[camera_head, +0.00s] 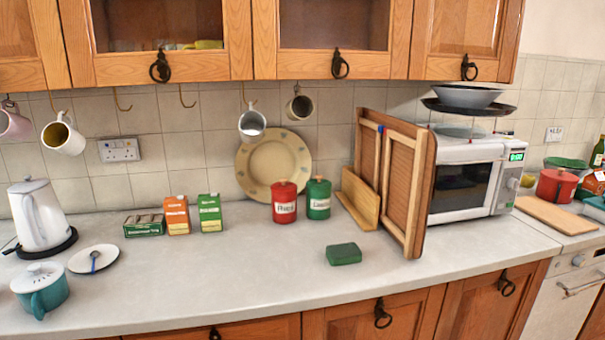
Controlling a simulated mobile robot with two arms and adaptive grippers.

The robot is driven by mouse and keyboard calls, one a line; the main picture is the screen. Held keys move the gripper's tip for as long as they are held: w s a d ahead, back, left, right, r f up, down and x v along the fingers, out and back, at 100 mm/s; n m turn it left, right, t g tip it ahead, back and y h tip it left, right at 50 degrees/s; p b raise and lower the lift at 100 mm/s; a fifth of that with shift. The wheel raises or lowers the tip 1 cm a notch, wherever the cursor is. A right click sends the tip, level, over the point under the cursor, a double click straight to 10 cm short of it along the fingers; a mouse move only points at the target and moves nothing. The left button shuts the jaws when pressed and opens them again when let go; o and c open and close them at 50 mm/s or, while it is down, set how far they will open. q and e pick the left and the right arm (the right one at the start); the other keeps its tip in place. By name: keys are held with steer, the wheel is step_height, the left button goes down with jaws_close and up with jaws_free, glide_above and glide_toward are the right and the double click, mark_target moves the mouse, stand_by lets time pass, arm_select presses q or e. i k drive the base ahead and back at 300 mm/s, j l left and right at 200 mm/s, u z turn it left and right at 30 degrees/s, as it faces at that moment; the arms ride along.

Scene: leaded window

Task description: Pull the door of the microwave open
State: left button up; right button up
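The control panel with a green lit display (516,156) is at the right of the front. A wooden framed panel (408,185) stands upright just left of the microwave and hides part of its left side. I cannot make out the door's handle clearly. Neither of my grippers is in view.
Bowls (467,97) sit above the microwave. A green block (344,254) lies on the counter before the wooden panels. Red (284,203) and green (318,199) canisters stand further left. A wooden board (556,215) lies right of the microwave. The front middle of the counter (240,275) is clear.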

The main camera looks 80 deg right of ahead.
mark_target(460, 193)
steer(key=z, duration=3.7)
